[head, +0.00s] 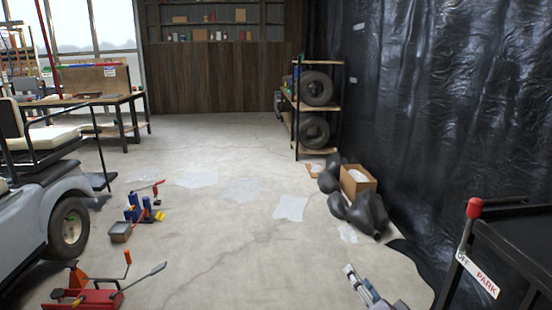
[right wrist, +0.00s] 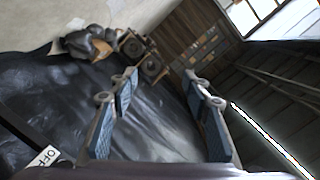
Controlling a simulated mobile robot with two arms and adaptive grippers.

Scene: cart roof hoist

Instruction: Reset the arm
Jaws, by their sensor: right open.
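My right gripper (head: 358,284) shows at the bottom of the head view, right of the middle, above the concrete floor. In the right wrist view its two blue-padded fingers (right wrist: 162,98) stand well apart with nothing between them. My left gripper is out of view. No object is held.
A white cart (head: 40,205) stands at the left, with a red floor jack (head: 88,299) and blue jack stands (head: 140,207) nearby. Black bags (head: 366,212) and a cardboard box (head: 356,181) lie before the tire rack (head: 316,115). A red-knobbed PARK/OFF lever (head: 474,209) is at right. Mid-floor is clear.

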